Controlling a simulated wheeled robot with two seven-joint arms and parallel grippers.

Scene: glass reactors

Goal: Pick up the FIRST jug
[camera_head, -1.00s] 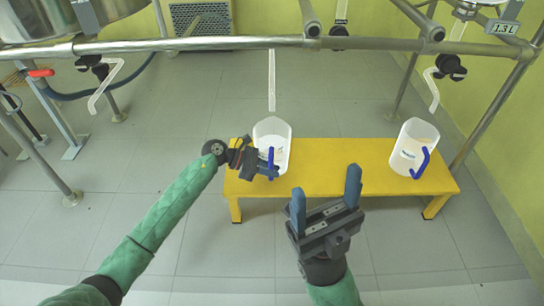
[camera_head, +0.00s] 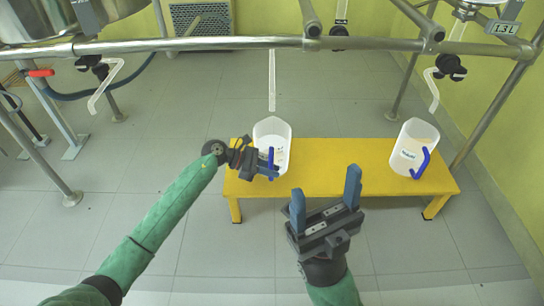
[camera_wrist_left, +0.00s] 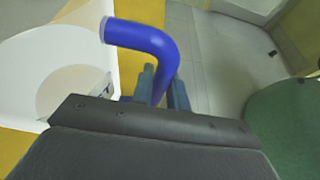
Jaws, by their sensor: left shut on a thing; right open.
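Two white jugs with blue handles stand on a yellow bench (camera_head: 340,182). The left jug (camera_head: 272,130) is at the bench's left end, and the right jug (camera_head: 414,145) is at its right end. The pictures do not show which one is called first. My left gripper (camera_head: 270,168) is shut on the left jug's blue handle. In the left wrist view the handle (camera_wrist_left: 150,42) passes between the fingers (camera_wrist_left: 160,88), with the white jug body (camera_wrist_left: 45,60) at the left. My right gripper (camera_head: 326,203) is open and empty in front of the bench.
A metal rail (camera_head: 200,44) runs across above the bench. A thin clear tube (camera_head: 272,80) hangs above the left jug, and another tube (camera_head: 432,90) hangs near the right jug. The bench between the jugs is clear.

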